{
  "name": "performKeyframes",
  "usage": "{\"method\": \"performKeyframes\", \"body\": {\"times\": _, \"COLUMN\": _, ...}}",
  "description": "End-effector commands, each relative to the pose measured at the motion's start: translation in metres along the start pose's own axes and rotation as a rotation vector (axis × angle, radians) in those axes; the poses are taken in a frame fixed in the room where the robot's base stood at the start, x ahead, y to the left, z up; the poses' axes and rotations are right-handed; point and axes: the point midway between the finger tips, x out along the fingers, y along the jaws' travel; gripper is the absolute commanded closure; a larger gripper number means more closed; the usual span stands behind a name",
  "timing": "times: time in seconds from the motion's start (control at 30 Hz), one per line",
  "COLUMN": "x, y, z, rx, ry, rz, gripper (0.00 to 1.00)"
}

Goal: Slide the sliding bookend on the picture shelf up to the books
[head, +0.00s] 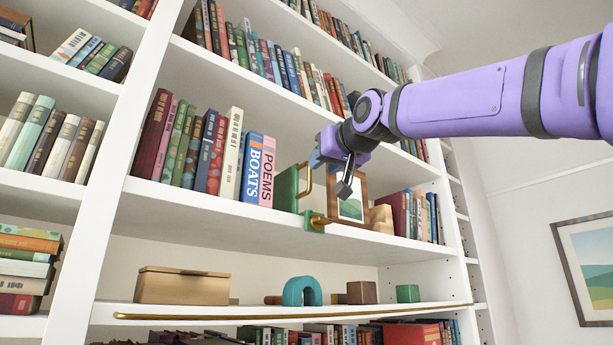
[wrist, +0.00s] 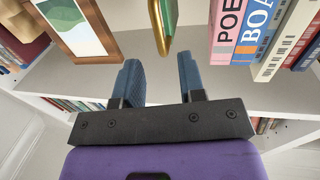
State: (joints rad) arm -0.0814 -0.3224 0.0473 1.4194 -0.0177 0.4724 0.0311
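The sliding bookend is a green plate (head: 286,190) with a brass handle, on the shelf (head: 180,197) that also bears a framed picture. It also shows in the wrist view (wrist: 168,18), cut by the top edge, beyond and between my fingertips. The books (head: 208,150) stand in an upright row to its left, ending with BOATS and a pink POEMS (head: 268,168). In the wrist view a gap separates POEMS (wrist: 226,30) from the bookend. My gripper (head: 331,172) is open and empty in front of the shelf, its fingers (wrist: 159,75) apart and clear of the handle.
The framed picture (head: 350,200) stands close right of the bookend, with a wooden block (head: 381,218) and more books (head: 415,213) beyond. The shelf below holds a wooden box (head: 182,286), a teal arch (head: 302,291) and small blocks. Another shelf of books is above.

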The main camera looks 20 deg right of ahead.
Motion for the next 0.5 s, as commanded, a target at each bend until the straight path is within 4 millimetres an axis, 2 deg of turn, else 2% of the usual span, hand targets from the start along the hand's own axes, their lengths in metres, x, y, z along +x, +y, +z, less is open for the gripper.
{"method": "performKeyframes", "body": {"times": 0.03, "x": 0.012, "y": 0.0, "z": 0.001, "rx": 0.0, "ry": -0.002, "rz": 0.0, "gripper": 0.63}}
{"method": "performKeyframes", "body": {"times": 0.2, "x": 0.042, "y": 0.0, "z": 0.001, "rx": 0.0, "ry": -0.003, "rz": 0.0, "gripper": 0.63}}
{"method": "performKeyframes", "body": {"times": 0.5, "x": 0.071, "y": 0.0, "z": 0.001, "rx": -0.001, "ry": -0.002, "rz": 0.0, "gripper": 0.63}}
